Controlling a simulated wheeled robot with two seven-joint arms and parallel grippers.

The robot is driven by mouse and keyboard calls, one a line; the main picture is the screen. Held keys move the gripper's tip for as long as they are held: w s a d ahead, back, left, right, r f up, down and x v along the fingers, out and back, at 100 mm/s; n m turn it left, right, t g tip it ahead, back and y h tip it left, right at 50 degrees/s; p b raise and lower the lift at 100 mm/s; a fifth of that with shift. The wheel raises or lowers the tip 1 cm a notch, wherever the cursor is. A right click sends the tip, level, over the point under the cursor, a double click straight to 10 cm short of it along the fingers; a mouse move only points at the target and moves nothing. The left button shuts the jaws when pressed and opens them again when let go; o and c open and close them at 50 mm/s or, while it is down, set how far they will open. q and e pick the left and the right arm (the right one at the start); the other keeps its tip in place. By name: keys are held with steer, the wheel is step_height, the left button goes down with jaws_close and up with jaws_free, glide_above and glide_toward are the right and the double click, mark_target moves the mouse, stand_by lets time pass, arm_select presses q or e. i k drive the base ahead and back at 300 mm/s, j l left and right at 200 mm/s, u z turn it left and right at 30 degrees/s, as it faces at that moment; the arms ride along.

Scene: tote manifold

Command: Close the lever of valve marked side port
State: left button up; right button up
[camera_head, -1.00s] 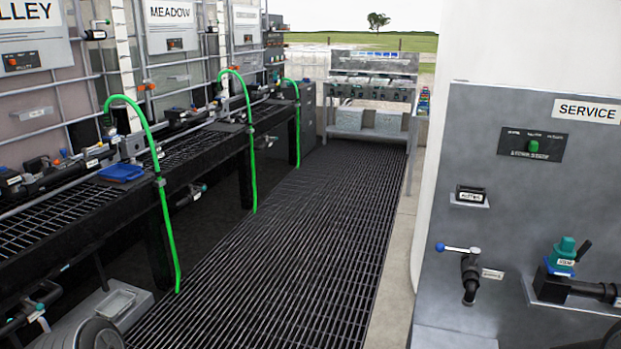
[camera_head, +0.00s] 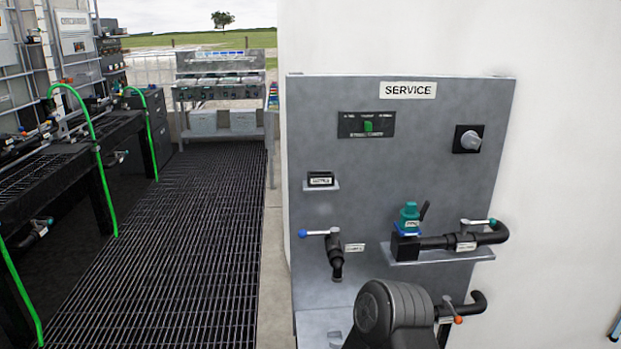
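No label that I can read says side port; the small valve labels are too blurred. On the grey service panel (camera_head: 435,180), a black tap (camera_head: 337,257) has a lever with a blue end pointing left. Right of it, a black pipe valve (camera_head: 466,240) on a shelf has a lever with a teal end pointing right. Lower down, another pipe valve (camera_head: 470,308) has an orange-ended lever, partly hidden by a dark rounded link of my arm. A green fitting (camera_head: 409,219) stands at the left of the shelf. Neither gripper is in view.
A rotary knob (camera_head: 469,140) and a green switch box (camera_head: 366,124) sit higher on the panel. Black racks with green hoses (camera_head: 97,160) line the left side. The grated floor (camera_head: 175,250) between is clear. A shelf unit (camera_head: 222,90) stands at the back.

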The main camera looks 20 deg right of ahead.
mark_target(491, 223)
steer(key=z, duration=1.8)
